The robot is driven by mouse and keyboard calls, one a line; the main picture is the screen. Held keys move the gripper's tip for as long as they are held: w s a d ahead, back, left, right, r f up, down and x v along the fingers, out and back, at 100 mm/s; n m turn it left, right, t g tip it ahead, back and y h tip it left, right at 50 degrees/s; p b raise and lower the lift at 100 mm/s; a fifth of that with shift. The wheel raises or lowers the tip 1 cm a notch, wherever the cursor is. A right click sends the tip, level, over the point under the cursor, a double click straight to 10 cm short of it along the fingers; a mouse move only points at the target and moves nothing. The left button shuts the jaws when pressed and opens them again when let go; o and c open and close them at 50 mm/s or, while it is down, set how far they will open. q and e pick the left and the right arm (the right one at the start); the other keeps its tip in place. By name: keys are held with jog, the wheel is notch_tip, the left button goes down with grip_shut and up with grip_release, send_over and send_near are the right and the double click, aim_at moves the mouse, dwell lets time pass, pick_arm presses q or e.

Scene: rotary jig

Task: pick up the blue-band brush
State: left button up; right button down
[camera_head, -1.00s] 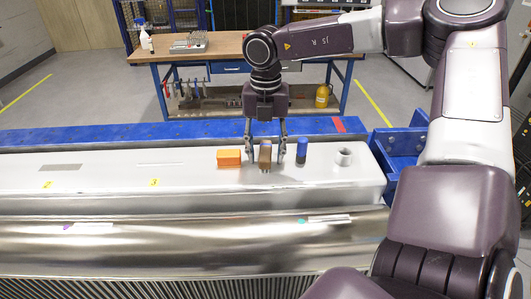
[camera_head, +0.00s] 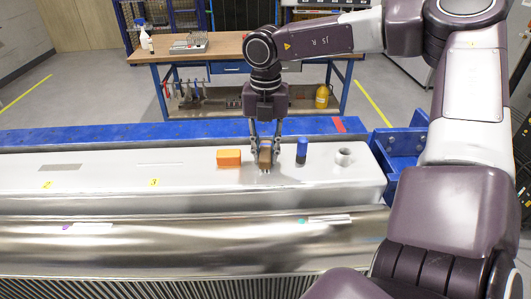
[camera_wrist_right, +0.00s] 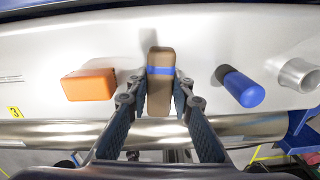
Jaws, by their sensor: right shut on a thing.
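The blue-band brush (camera_head: 265,155) is a brown block standing on the pale top of the jig, between the fingers of my right gripper (camera_head: 265,152). In the right wrist view the brush (camera_wrist_right: 160,80) shows its blue band across the brown body. My right gripper (camera_wrist_right: 160,97) is shut on the brush, with one finger on each side. The fingers hide part of its sides in the head view. My left gripper is not in view.
An orange block (camera_head: 229,157) stands left of the brush. A blue cylinder with a dark end (camera_head: 301,151) and a grey ring-shaped part (camera_head: 343,157) stand to the right. A blue bracket (camera_head: 398,150) is at the jig's right end. The pale surface farther left is mostly clear.

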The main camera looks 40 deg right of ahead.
aim_at(265, 149)
jog(key=shift+r, duration=0.1)
jog(key=shift+r+p, duration=0.25)
jog(key=shift+p, duration=0.45)
jog(key=shift+r, duration=0.2)
notch_tip(265, 149, up, 8)
jog(key=b, duration=0.3)
jog(key=shift+r, duration=0.15)
notch_tip(265, 149, up, 11)
jog(key=b, duration=0.1)
jog(key=shift+b, duration=0.3)
jog(key=shift+r, duration=0.1)
jog(key=c, duration=2.4)
grip_release()
jog(key=c, duration=0.3)
jog(key=shift+c, duration=0.2)
